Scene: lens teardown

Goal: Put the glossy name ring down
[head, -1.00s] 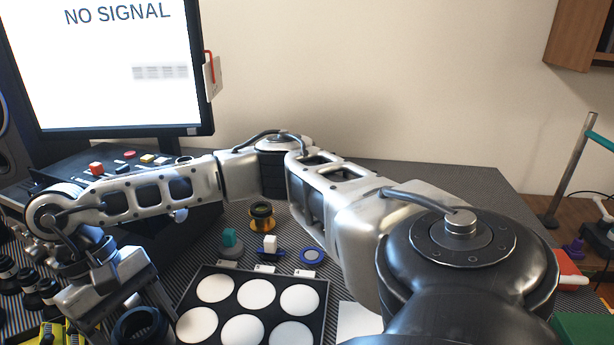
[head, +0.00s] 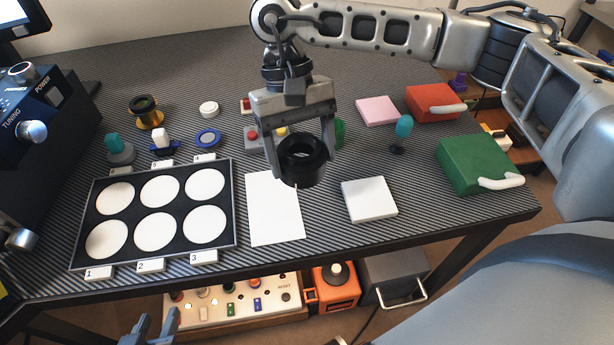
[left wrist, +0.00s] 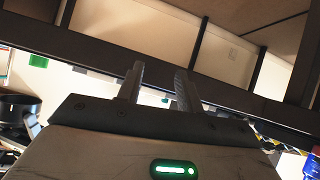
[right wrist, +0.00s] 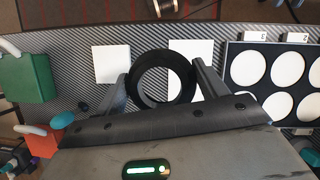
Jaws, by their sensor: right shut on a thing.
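The black, slightly shiny name ring (head: 302,176) is held between the fingers of my right gripper (head: 302,150), its opening facing up. It hangs above the table between the white sheet and the white square block. In the right wrist view the ring (right wrist: 141,86) shows as a thick dark circle between the two fingers; I cannot read any lettering on it. My left gripper (head: 155,328) is low in front of the table's front edge. Its fingers are apart, with nothing between them in the left wrist view (left wrist: 158,85).
A black tray (head: 235,215) with white round pads stands left of the white sheet (head: 272,222). The white square block (head: 369,199) lies to the right. Green (head: 472,163) and red (head: 432,102) boxes stand at the right edge. Striped table is bare between sheet and block.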

